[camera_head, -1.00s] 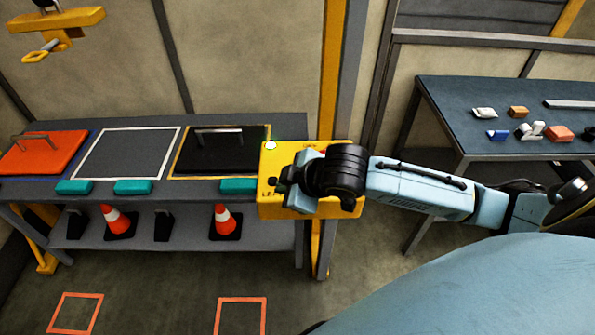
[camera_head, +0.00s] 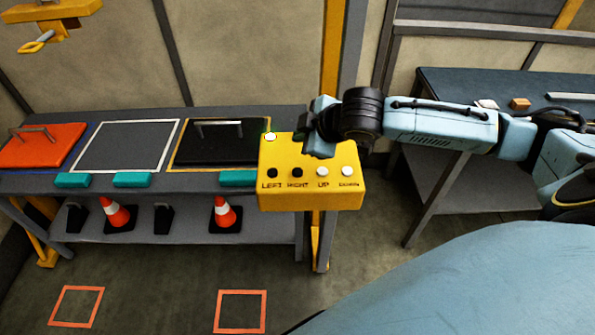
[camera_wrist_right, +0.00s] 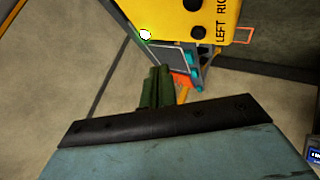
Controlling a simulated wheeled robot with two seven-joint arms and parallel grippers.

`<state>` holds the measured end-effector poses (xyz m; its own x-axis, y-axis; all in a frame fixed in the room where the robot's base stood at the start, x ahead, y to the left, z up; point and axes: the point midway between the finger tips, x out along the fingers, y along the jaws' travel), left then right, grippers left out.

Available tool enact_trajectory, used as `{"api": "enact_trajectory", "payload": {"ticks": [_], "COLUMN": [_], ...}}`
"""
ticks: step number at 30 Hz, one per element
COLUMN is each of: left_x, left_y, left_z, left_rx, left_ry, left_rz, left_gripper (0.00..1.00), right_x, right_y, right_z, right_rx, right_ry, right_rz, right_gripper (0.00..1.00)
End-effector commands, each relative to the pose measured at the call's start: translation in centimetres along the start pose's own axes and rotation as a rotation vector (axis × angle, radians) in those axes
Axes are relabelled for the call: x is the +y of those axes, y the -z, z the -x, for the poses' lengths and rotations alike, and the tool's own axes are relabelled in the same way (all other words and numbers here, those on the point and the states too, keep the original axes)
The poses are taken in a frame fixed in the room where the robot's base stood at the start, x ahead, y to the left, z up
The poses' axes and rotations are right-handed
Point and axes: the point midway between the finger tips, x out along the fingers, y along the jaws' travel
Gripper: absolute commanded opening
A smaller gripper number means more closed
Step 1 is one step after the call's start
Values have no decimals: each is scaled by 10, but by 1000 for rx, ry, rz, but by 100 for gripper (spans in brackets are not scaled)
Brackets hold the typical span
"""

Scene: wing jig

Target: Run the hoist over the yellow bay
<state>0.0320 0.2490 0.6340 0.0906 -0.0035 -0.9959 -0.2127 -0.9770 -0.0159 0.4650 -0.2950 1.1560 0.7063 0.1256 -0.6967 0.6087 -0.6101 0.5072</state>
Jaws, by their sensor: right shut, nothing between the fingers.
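The yellow hoist (camera_head: 58,22) with its hook (camera_head: 37,43) hangs at the upper left, roughly on the side of the blue-edged bay; its exact depth is unclear. The yellow bay (camera_head: 178,146) is a yellow outline with a black handled plate (camera_head: 222,143) in it. A yellow control box (camera_head: 310,199) carries buttons marked LEFT (camera_head: 272,173), RIGHT (camera_head: 297,173), UP (camera_head: 322,172) and a blurred label. My right gripper (camera_head: 318,146) is shut and empty at the box's upper edge, clear of the buttons; its fingers also show in the wrist view (camera_wrist_right: 157,88). My left gripper is out of view.
An orange handled plate (camera_head: 40,150) lies in the blue-edged bay; the white-outlined bay (camera_head: 125,146) is empty. Teal blocks (camera_head: 134,180) line the bench front. Cones (camera_head: 224,212) stand on the lower shelf. A dark table (camera_head: 450,82) stands behind my right arm.

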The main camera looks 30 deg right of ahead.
Motion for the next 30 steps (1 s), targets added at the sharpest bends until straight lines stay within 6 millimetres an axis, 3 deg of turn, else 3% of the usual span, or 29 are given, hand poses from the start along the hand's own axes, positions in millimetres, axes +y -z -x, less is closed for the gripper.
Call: {"api": "enact_trajectory", "payload": {"ticks": [18,30], "left_x": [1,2], "left_y": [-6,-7], "left_z": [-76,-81], "left_rx": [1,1], "left_ry": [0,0], "left_rz": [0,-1], "left_gripper": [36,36], "right_x": [-32,-42], "right_y": [-32,-42], "right_z": [-43,-58], "right_rx": [0,0], "right_ry": [1,0], "right_rz": [1,0], "right_gripper": [0,0]}}
